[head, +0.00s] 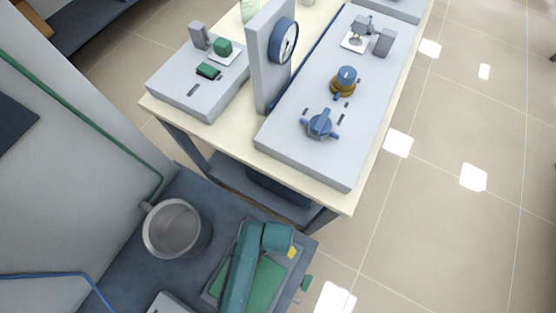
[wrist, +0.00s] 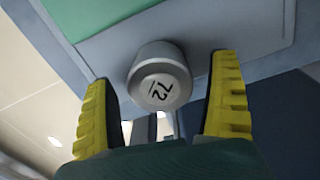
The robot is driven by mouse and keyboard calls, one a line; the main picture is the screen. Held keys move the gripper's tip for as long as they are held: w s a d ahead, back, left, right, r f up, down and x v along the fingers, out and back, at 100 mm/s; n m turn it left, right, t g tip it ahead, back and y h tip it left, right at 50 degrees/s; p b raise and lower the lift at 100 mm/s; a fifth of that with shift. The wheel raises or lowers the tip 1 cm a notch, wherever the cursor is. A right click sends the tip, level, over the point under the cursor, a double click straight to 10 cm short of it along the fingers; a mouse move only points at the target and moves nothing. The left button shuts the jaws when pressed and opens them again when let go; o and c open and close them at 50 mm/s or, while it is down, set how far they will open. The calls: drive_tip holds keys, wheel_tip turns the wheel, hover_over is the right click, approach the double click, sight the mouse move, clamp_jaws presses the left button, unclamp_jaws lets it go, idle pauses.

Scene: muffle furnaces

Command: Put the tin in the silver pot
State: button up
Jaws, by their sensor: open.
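The tin is a small silver-grey cylinder (wrist: 158,72) marked "72" on the end facing the wrist camera. It stands beside a green panel on a grey surface. My gripper (wrist: 162,76) is open, its yellow fingers on either side of the tin with gaps between; it is not gripping it. In the head view a yellow finger part (head: 292,252) shows past my teal arm, and the tin is hidden there. The silver pot (head: 176,229) is an open round pot with a handle, standing left of my arm on a dark bench. Its inside looks empty.
A green-floored tray (head: 264,285) lies under my arm on the dark bench (head: 228,199). A pale table (head: 335,205) behind holds grey panels with a blue-handled valve (head: 320,124), a brass-and-blue valve (head: 344,82) and a gauge (head: 285,42). Tiled floor is open at right.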

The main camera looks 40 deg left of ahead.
drive_tip(key=shift+r, duration=0.1)
drive_tip(key=c, duration=1.4)
